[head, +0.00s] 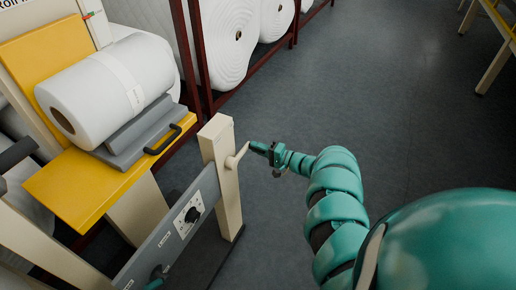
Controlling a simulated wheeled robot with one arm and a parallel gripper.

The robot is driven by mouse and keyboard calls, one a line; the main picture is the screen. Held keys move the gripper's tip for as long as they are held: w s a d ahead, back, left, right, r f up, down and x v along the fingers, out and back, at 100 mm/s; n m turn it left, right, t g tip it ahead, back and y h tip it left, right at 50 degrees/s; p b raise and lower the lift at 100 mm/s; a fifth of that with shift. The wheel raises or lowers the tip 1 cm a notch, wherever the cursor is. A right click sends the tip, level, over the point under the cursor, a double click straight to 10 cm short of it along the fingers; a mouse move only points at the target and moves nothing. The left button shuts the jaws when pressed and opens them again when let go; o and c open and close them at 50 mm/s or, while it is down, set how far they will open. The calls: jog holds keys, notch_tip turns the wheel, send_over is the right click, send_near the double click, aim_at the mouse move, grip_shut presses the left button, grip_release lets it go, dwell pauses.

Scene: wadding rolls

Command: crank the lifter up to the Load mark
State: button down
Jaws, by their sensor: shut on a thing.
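The lifter's yellow platform (85,193) is at the left and carries a grey cradle (150,130) with a white wadding roll (105,88) lying on it. A cream post (222,165) stands at the lifter's right end, with a small cream crank (236,160) on its side. My gripper (252,147) is shut on the crank's handle, just right of the post; its fingertips are small and partly hide the grip. A narrow scale strip (97,22) with a green patch shows at the top left; its markings are too small to read.
Dark red racks (201,60) with large white rolls (225,38) stand behind. A yellow-topped bench (500,18) is at the top right. The grey floor between is clear.

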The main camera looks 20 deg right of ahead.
jog(key=c, duration=1.5)
grip_release()
jog(key=shift+s+a+f, duration=0.1)
jog(key=shift+s+f, duration=0.05)
jog(key=shift+f, duration=0.05)
jog(key=o, duration=0.3)
jog(key=shift+r, duration=0.1)
jog(key=shift+r, duration=0.1)
jog(key=p+v, duration=0.2)
jog(key=v, duration=1.5)
jog(key=shift+d, duration=0.25)
jog(key=shift+s, duration=0.15)
